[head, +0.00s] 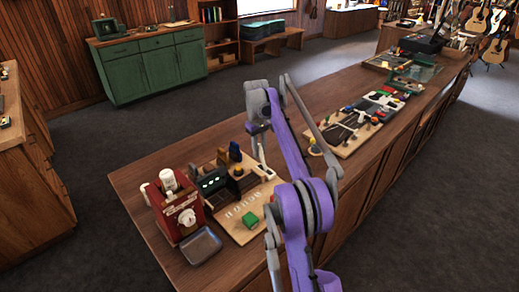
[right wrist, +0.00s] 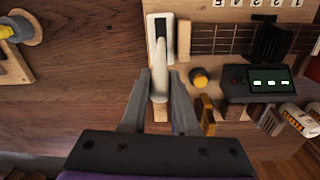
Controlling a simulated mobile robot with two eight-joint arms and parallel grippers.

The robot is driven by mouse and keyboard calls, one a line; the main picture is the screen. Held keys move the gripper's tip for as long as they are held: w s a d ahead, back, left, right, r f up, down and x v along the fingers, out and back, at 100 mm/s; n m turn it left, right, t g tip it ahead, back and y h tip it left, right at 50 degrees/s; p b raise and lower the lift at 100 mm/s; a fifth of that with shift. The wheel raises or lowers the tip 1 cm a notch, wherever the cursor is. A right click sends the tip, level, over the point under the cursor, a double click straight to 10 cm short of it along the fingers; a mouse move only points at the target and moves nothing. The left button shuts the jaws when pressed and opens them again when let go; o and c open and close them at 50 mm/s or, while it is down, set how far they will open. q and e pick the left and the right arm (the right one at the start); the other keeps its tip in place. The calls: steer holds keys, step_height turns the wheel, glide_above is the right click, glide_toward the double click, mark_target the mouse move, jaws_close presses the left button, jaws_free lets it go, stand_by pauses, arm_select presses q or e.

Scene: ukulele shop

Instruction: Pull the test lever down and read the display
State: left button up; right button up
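The white test lever (head: 262,156) stands at the far end of a wooden test board (head: 238,232) on the counter. In the right wrist view, the lever (right wrist: 160,80) rises from a white slotted base (right wrist: 158,24) toward the camera. My right gripper (head: 257,140) points down at it. My left gripper is out of view.
A red device with a dial (head: 178,208) and a grey tray (head: 201,245) stand at the counter's near left. A yellow knob (right wrist: 199,76) sits near the lever. Another crowded board (head: 345,135) lies farther right.

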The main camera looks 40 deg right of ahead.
jaws_close()
